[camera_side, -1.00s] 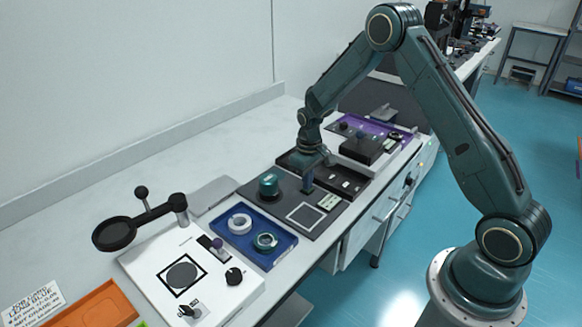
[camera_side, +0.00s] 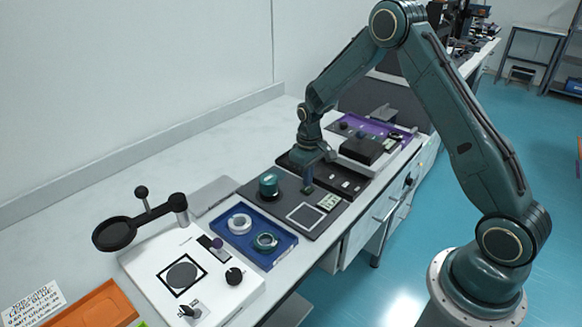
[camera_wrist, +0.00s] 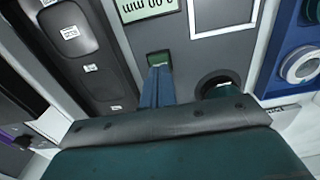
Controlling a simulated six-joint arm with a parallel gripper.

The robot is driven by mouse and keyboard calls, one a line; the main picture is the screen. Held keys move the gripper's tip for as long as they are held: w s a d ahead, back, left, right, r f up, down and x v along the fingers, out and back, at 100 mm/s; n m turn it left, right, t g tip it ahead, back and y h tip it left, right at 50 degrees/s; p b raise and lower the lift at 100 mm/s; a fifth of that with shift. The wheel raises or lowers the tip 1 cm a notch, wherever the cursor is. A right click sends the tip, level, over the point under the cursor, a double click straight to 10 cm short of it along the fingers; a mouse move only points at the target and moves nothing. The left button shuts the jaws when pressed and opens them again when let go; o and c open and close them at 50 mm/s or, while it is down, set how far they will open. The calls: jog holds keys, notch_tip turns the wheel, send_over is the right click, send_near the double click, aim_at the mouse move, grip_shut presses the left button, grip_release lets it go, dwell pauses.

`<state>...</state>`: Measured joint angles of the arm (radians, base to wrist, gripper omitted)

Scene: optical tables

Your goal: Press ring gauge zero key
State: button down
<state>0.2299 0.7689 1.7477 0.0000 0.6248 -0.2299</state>
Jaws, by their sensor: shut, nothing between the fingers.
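The ring gauge station is a dark plate (camera_side: 258,196) in the side view, with a teal cylinder (camera_side: 268,186), a framed square pad (camera_side: 306,215) and a pale display (camera_side: 328,201). The display also shows upside down in the wrist view (camera_wrist: 145,8). A small green key in a dark surround (camera_wrist: 158,57) is just beyond my fingertips in the wrist view. My gripper (camera_side: 307,189) is shut and empty, pointing down at the plate between the cylinder and the display. It also shows in the wrist view (camera_wrist: 158,70). Whether the tips touch the key cannot be told.
A blue tray (camera_side: 278,257) with two rings lies left of the plate. A dark panel with labelled keys (camera_wrist: 100,75) adjoins the other side. A white board (camera_side: 150,262) with a magnifier stands farther left. The bench behind is clear.

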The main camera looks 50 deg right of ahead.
notch_tip(320, 180, up, 6)
jog(key=shift+r, duration=0.25)
dwell(0.7)
dwell(0.3)
notch_tip(320, 180, up, 10)
jog(key=t, duration=0.1)
send_over(307, 189)
jog(key=s+a, duration=0.3)
jog(key=s, duration=0.1)
jog(key=s+a+r+t, duration=0.2)
jog(key=s+a+r, duration=0.1)
jog(key=s+r, duration=0.4)
jog(key=s+a+r+t, duration=0.1)
jog(key=s+a+r, duration=0.1)
jog(key=s, duration=0.7)
jog(key=s+a+r+t, duration=0.1)
jog(key=s+a+r, duration=0.1)
jog(key=s, duration=0.7)
jog(key=shift+a+r+t, duration=0.15)
jog(key=shift+a+t, duration=0.15)
jog(key=shift+a, duration=0.1)
